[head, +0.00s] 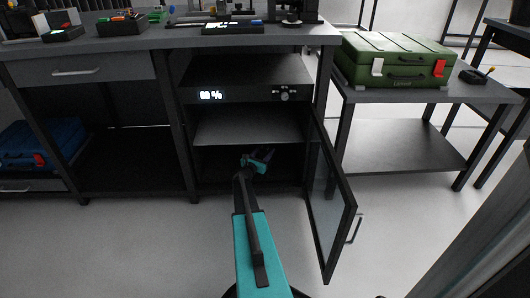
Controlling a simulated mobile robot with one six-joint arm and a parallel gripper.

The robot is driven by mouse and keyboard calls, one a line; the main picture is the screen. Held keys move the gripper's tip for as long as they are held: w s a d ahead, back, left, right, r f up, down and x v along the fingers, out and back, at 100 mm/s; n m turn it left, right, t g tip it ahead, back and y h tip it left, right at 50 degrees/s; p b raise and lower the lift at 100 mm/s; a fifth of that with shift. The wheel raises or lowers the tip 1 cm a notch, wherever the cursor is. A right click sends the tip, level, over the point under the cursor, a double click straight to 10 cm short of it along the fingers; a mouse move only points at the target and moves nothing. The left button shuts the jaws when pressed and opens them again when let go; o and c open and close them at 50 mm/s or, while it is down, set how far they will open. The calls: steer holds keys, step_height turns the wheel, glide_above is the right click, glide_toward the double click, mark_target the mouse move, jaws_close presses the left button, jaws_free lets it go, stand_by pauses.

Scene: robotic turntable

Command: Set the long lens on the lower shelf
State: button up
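My gripper (258,161) is small and far off in the head view, at the open front of the cabinet, below the front edge of a grey shelf (245,128). Its fingers point into the dark lower compartment (290,165). The bottom of that compartment is in deep shadow. I cannot make out the long lens; anything dark at the fingers blends with the shadow. Whether the fingers are open or shut does not show.
The glass cabinet door (332,205) stands open to the right of my arm. A lit display (211,95) is above the shelf. A green case (395,60) sits on a side table (455,93) at right. A blue case (40,145) is low at left. The floor in front is clear.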

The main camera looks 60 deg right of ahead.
steer(key=o, duration=0.4)
steer(key=shift+r, duration=0.15)
steer(key=shift+a, duration=0.15)
steer(key=shift+s+a+p, duration=0.2)
steer(key=shift+a+p, duration=0.45)
steer(key=shift+a, duration=1.3)
steer(key=shift+s+a+p, duration=0.2)
steer(key=shift+a+p, duration=0.4)
steer(key=shift+a, duration=1.35)
steer(key=shift+s+a+p, duration=0.2)
steer(key=shift+a+p, duration=0.45)
steer(key=shift+a, duration=1.3)
